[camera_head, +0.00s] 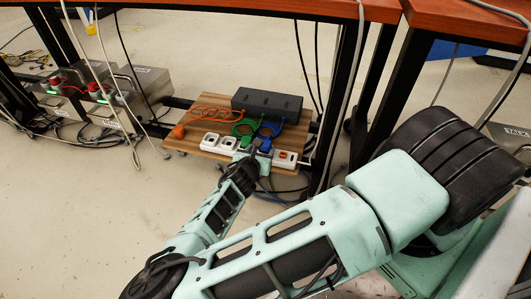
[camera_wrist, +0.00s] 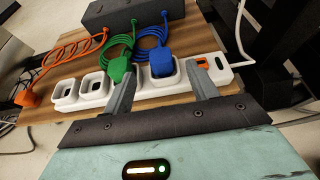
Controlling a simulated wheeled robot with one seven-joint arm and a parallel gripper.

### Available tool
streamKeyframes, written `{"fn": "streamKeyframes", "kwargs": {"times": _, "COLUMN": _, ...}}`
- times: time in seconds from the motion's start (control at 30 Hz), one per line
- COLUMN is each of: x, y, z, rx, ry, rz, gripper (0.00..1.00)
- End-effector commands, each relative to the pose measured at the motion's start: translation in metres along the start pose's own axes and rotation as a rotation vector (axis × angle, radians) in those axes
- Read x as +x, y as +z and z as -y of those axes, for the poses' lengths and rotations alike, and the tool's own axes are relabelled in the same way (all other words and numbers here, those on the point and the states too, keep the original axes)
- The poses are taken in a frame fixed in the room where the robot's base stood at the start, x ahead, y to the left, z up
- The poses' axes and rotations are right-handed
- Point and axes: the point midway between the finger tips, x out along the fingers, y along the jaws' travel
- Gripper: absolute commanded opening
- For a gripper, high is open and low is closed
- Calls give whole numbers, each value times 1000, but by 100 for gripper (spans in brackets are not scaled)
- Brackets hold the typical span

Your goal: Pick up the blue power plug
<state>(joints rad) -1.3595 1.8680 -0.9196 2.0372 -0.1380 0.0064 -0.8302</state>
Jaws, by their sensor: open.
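The blue power plug (camera_wrist: 162,64) sits in a white power strip (camera_wrist: 92,93), its blue cord coiling up to a dark box. It also shows in the head view (camera_head: 266,146), partly behind my gripper. My gripper (camera_wrist: 163,80) is open, with one finger on the left side of the blue plug and one on the right. The left finger is close to the green plug (camera_wrist: 118,68). I cannot tell whether either finger touches a plug. An orange plug (camera_wrist: 27,98) lies loose at the left.
The strip lies on a wooden board (camera_head: 204,100) under the table, with a dark box (camera_head: 268,104) behind it. Table legs (camera_head: 343,95) stand close on the right. Open floor (camera_head: 80,220) lies at the front left.

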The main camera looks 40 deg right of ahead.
Motion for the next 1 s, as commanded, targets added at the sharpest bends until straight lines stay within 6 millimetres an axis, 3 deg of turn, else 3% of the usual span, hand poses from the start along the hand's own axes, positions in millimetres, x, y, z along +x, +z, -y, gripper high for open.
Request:
{"fn": "streamKeyframes", "kwargs": {"times": 0.1, "x": 24, "y": -4, "z": 1, "rx": 2, "ry": -3, "rz": 1, "gripper": 58}}
{"fn": "streamKeyframes", "kwargs": {"times": 0.43, "x": 49, "y": -4, "z": 0, "rx": 2, "ry": -1, "rz": -1, "gripper": 58}}
{"fn": "streamKeyframes", "kwargs": {"times": 0.7, "x": 84, "y": -5, "z": 1, "rx": 2, "ry": -2, "rz": 0, "gripper": 58}}
{"fn": "streamKeyframes", "kwargs": {"times": 1.0, "x": 92, "y": -1, "z": 0, "rx": 1, "ry": 1, "rz": -1, "gripper": 58}}
